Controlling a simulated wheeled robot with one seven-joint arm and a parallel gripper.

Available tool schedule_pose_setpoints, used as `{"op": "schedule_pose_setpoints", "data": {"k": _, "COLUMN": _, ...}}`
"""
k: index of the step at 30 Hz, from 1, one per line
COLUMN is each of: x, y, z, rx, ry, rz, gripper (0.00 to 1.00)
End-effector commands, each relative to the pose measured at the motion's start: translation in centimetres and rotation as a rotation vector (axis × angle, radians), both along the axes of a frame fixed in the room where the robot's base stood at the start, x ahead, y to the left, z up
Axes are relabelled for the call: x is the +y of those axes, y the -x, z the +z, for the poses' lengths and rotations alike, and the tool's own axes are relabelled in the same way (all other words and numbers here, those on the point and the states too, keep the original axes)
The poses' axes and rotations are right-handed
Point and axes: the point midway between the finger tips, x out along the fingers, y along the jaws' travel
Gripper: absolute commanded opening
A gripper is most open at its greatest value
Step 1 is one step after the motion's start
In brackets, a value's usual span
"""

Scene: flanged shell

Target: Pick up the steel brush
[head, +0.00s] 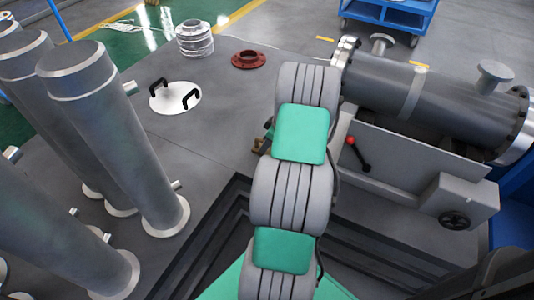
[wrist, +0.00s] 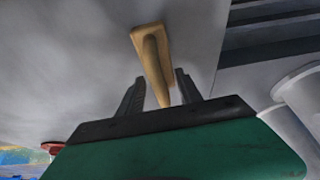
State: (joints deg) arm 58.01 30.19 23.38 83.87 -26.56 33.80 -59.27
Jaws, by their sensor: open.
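The steel brush (wrist: 149,38) shows in the wrist view as a tan wooden block with a handle pointing back towards my gripper. My gripper (wrist: 158,76) is open, with one dark finger on each side of the handle. I cannot tell whether either finger touches it. No bristles are visible. In the head view a small brown piece (head: 259,146), probably the brush, shows at the left edge of my grey and green arm. The arm hides most of my gripper there.
Tall grey cylinders (head: 105,130) stand at the left. A white disc with black handles (head: 175,98), a red flange (head: 248,59) and a silver ribbed part (head: 195,38) rest on the grey surface. A flanged shell (head: 430,95) lies at the right.

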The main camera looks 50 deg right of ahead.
Motion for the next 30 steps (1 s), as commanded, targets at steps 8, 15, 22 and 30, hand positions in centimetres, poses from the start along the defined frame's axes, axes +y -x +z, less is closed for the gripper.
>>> {"op": "schedule_pose_setpoints", "data": {"k": 8, "x": -0.02, "y": 0.02, "z": 0.15, "rx": 0.0, "ry": 0.0, "rz": 0.0, "gripper": 0.29}}
{"op": "schedule_pose_setpoints", "data": {"k": 15, "x": 0.0, "y": 0.01, "z": 0.17, "rx": 0.0, "ry": 0.0, "rz": 0.0, "gripper": 0.09}}
{"op": "schedule_pose_setpoints", "data": {"k": 22, "x": 0.0, "y": 0.01, "z": 0.17, "rx": 0.0, "ry": 0.0, "rz": 0.0, "gripper": 0.0}}
{"op": "schedule_pose_setpoints", "data": {"k": 30, "x": -0.03, "y": -0.01, "z": 0.22, "rx": 0.0, "ry": 0.001, "rz": 0.001, "gripper": 0.0}}
